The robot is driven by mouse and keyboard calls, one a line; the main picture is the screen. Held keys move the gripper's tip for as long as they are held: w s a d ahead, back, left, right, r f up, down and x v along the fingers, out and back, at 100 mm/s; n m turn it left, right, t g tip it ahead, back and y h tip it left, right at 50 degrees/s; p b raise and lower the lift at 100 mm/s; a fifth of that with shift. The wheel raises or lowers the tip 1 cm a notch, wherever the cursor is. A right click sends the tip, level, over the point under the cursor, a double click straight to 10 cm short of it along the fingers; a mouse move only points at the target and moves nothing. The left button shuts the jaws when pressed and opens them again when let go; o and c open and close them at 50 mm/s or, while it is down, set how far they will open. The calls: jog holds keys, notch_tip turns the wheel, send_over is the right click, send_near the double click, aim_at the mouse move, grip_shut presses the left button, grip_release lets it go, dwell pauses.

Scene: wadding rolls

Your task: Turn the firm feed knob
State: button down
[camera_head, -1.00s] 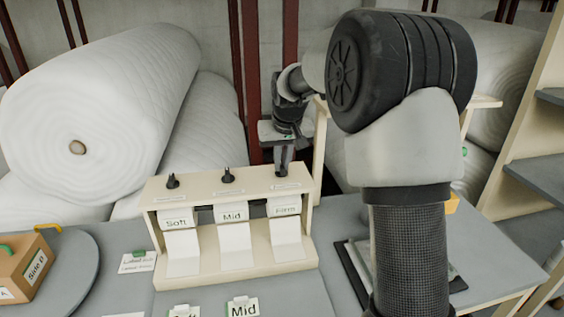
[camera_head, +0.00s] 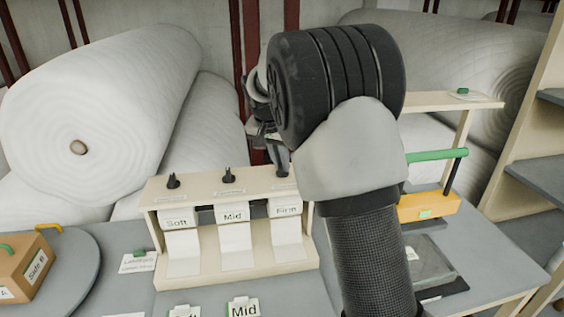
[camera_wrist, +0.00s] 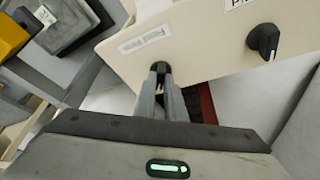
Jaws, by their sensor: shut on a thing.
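The cream feed stand (camera_head: 162,190) carries three black knobs in a row above the labels Soft, Mid and Firm. The firm feed knob (camera_wrist: 160,67) is at the right end, above the Firm label (camera_head: 287,211). My gripper (camera_head: 281,160) comes down on it from above and behind, with the fingers leaning. In the wrist view my gripper (camera_wrist: 163,78) is shut on the knob, with the fingertips covering much of it. The mid knob (camera_head: 228,175) stands free and also shows in the wrist view (camera_wrist: 264,40). The soft knob (camera_head: 172,181) is free at the left.
Large white wadding rolls (camera_head: 110,100) lie behind the stand. A round grey plate (camera_head: 75,280) with a cardboard box (camera_head: 25,268) is at the left. A green bar (camera_head: 437,155) and an orange block (camera_head: 428,206) stand at the right. My arm hides part of the table.

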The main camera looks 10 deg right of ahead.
jog(key=m+p, duration=0.1)
jog(key=m, duration=0.1)
jog(key=m+g+h+p, duration=0.1)
jog(key=m, duration=0.2)
jog(key=shift+w+a+r+m+g, duration=0.15)
jog(key=shift+w+r+m+g, duration=0.05)
jog(key=shift+m+g, duration=0.1)
jog(key=m+g+p, duration=0.1)
jog(key=m+p, duration=0.1)
jog(key=m, duration=0.1)
jog(key=shift+w+h+p, duration=0.1)
jog(key=shift+h+p, duration=0.25)
jog(key=shift+h, duration=0.05)
jog(key=shift+f+m+g+p, duration=0.1)
jog(key=shift+m+g+p, duration=0.6)
jog(key=shift+m, duration=0.5)
jog(key=c, duration=1.8)
grip_release()
